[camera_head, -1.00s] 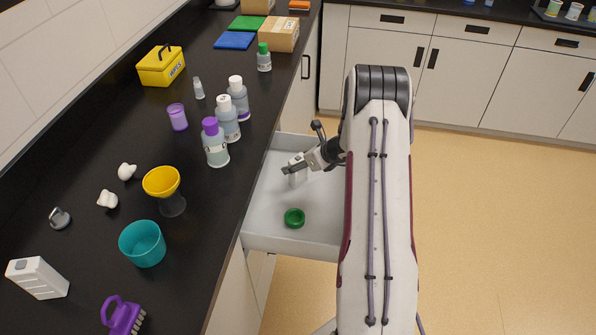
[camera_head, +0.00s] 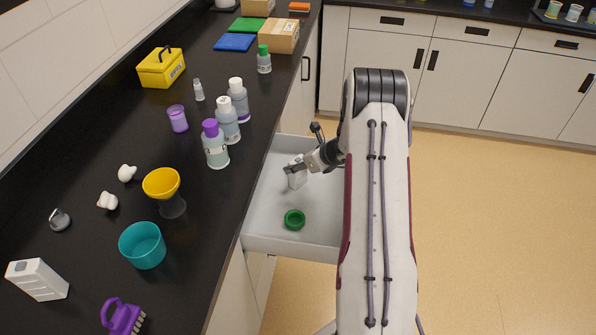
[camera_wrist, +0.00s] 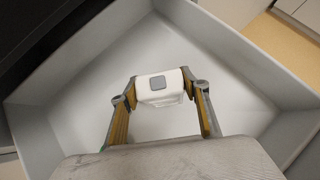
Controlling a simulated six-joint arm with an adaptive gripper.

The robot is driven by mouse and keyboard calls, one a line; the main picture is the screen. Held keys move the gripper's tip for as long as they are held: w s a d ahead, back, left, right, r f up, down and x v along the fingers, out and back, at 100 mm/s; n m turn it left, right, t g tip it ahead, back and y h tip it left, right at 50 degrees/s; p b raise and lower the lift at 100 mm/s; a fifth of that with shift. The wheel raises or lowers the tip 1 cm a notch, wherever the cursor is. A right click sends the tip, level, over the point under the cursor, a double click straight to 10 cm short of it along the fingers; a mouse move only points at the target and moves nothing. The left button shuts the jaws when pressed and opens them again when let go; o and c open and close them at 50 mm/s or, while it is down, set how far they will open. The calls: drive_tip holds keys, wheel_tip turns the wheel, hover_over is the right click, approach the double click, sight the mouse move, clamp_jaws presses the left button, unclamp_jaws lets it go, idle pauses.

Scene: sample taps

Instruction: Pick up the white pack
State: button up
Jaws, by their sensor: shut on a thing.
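The white pack (camera_wrist: 158,88), with a grey square on its top, is between the two fingers of my gripper (camera_wrist: 160,82) in the wrist view. The fingers press on its two sides and the gripper is shut on it. In the head view the pack (camera_head: 297,180) shows below my gripper (camera_head: 294,168), inside the open drawer (camera_head: 265,225). I cannot tell whether its underside touches the drawer floor. My arm hides the right part of the drawer.
A green ring-shaped thing (camera_head: 294,219) lies in the drawer, nearer the front of the picture. The drawer walls stand around my gripper. The black counter (camera_head: 95,235) on the left holds bottles, a teal cup (camera_head: 142,244), a yellow funnel (camera_head: 161,183) and a white box (camera_head: 38,279).

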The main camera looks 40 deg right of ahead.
drive_tip(key=shift+r, duration=0.1)
drive_tip(key=shift+r, duration=4.95)
